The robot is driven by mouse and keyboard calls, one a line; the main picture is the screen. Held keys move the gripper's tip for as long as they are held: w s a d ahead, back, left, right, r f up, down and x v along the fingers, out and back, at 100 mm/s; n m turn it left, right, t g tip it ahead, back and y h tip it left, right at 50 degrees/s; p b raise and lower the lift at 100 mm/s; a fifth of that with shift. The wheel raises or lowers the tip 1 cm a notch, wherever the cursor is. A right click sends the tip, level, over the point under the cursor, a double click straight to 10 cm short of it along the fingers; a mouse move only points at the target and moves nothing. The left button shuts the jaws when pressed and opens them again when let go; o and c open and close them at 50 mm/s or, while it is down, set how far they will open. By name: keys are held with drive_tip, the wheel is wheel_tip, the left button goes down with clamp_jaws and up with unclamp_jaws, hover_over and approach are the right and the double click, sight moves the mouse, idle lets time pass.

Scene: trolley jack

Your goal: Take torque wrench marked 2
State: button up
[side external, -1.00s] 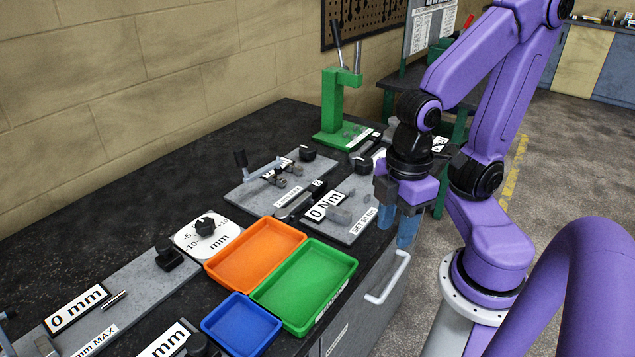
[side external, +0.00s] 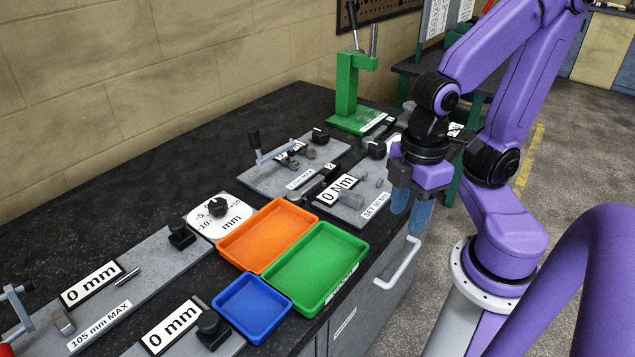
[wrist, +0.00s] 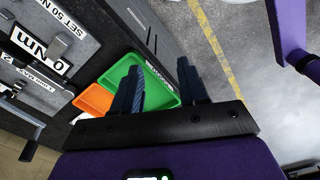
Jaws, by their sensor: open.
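A dark, slim bar-shaped tool (side external: 316,188) lies beside the 0 Nm sign (side external: 337,190) on the grey plate in the side view. A small pale tag (side external: 330,168) at its far end seems to bear a 2, but it is too small to read surely. My gripper (side external: 410,207) hangs to the right of that plate, over the bench's front edge, with its blue fingers pointing down. In the wrist view my gripper (wrist: 160,82) is open, with nothing between its fingers. The 0 Nm sign (wrist: 38,48) shows at the left there; I cannot clearly pick out the tool.
An orange tray (side external: 268,236), a green tray (side external: 315,268) and a blue tray (side external: 250,308) sit near the bench's front edge. A green press (side external: 350,95) stands at the back. A drawer handle (side external: 398,263) juts from the bench front. The bench's back left is clear.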

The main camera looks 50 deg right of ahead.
idle(0.3)
drive_tip(key=shift+o, duration=0.8)
